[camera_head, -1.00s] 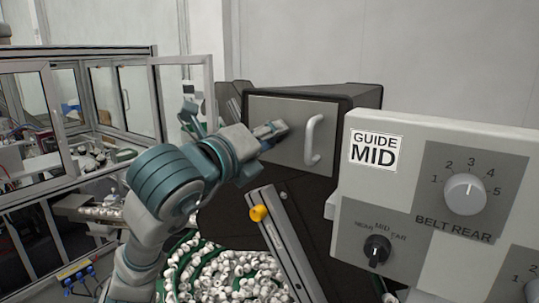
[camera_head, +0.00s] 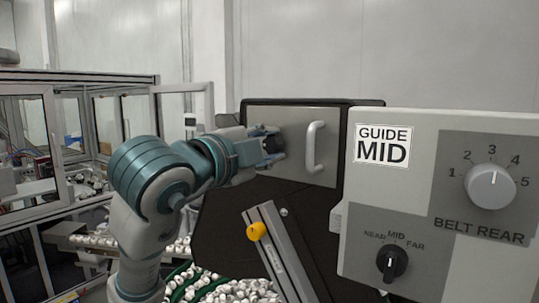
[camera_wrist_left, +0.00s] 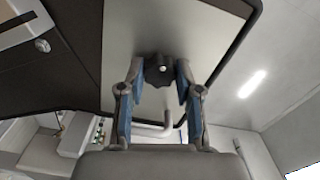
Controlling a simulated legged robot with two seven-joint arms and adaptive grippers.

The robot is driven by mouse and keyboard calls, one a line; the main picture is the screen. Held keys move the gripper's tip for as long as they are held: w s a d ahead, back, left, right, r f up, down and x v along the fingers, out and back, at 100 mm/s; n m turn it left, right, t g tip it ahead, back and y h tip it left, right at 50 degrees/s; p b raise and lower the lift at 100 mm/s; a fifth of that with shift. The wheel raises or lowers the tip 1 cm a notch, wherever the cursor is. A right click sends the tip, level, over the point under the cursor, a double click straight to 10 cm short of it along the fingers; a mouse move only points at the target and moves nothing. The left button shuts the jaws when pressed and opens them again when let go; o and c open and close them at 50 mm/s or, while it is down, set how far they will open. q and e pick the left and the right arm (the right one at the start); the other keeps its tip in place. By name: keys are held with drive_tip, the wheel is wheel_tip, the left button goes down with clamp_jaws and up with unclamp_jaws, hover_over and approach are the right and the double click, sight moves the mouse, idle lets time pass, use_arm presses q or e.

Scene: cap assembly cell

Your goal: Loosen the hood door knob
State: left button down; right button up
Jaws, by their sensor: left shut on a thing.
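The hood door (camera_head: 300,165) is a grey panel with a pale bar handle (camera_head: 315,147), set in a dark housing. My left gripper (camera_head: 272,145) is at the door's face, left of the handle. In the left wrist view, the dark lobed hood door knob (camera_wrist_left: 159,68) sits between the two fingertips of my left gripper (camera_wrist_left: 160,75), which are shut on it. The handle also shows between the fingers, lower in that view (camera_wrist_left: 155,130). In the head view the gripper mostly hides the knob. My right gripper is not in view.
A control box (camera_head: 430,200) with BELT REAR and guide dials stands close on the right. White caps (camera_head: 235,292) lie at the bottom. A framed glass enclosure (camera_head: 75,150) is at left.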

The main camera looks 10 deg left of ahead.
use_arm(q)
drive_tip(key=n+b, duration=0.1)
drive_tip(key=n, duration=0.2)
drive_tip(key=shift+w+f+n, duration=0.1)
drive_tip(key=shift+f+n, duration=0.05)
drive_tip(key=shift+n, duration=0.25)
drive_tip(key=n+b, duration=0.1)
drive_tip(key=n, duration=0.1)
drive_tip(key=shift+f+n, duration=0.1)
drive_tip(key=shift+n, duration=0.3)
drive_tip(key=n+b, duration=0.3)
drive_tip(key=n, duration=0.2)
drive_tip(key=shift+w+f+b, duration=0.15)
drive_tip(key=shift+b, duration=0.2)
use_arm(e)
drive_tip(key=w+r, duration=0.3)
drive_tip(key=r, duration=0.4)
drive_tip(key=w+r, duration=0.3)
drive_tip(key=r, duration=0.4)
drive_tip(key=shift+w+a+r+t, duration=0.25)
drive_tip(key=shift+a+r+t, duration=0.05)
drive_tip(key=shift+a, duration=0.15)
